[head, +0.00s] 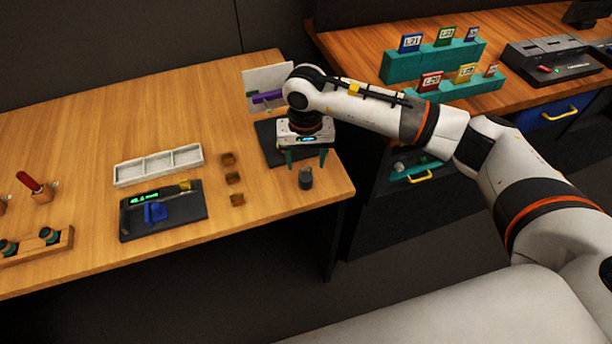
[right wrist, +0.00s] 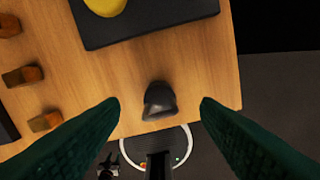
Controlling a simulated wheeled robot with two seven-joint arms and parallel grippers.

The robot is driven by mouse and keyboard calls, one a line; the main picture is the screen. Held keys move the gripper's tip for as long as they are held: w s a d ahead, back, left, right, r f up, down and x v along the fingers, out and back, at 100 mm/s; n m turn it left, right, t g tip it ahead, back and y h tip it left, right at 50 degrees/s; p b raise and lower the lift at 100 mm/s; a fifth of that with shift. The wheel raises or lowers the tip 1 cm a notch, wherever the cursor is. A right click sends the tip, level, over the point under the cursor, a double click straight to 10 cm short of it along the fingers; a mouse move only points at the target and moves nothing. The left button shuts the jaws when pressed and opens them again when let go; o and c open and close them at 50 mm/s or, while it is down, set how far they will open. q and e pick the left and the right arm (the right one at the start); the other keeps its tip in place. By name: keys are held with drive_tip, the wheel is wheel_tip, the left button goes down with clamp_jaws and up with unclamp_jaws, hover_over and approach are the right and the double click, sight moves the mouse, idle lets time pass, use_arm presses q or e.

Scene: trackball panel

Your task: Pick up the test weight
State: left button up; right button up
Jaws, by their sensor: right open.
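The test weight (head: 306,178) is a small dark grey knobbed piece. It stands on the wooden table (head: 95,125) near its right front corner. In the right wrist view the weight (right wrist: 159,100) lies between and beyond the two green fingers. My right gripper (head: 307,158) points down just behind and above the weight in the head view. Its fingers are wide apart with nothing between them, and it also shows in the right wrist view (right wrist: 160,108). My left gripper is not in view.
A dark pad (head: 270,142) lies behind the weight, with a yellow object (right wrist: 105,5) on it. Small wooden blocks (head: 233,178) stand to the left. A dark tray (head: 188,218) holds a blue item. The table's right edge is close to the weight.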

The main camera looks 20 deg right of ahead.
sight(306, 175)
drive_tip(key=f+p, duration=0.1)
drive_tip(key=f, duration=0.4)
drive_tip(key=shift+s+f+p, duration=0.2)
drive_tip(key=shift+f+p, duration=0.1)
drive_tip(key=shift+p, duration=0.1)
drive_tip(key=shift+f, duration=0.2)
drive_tip(key=c, duration=1.2)
drive_tip(key=shift+w+r, duration=0.1)
wheel_tip(306, 175, up, 10)
drive_tip(key=shift+b, duration=1)
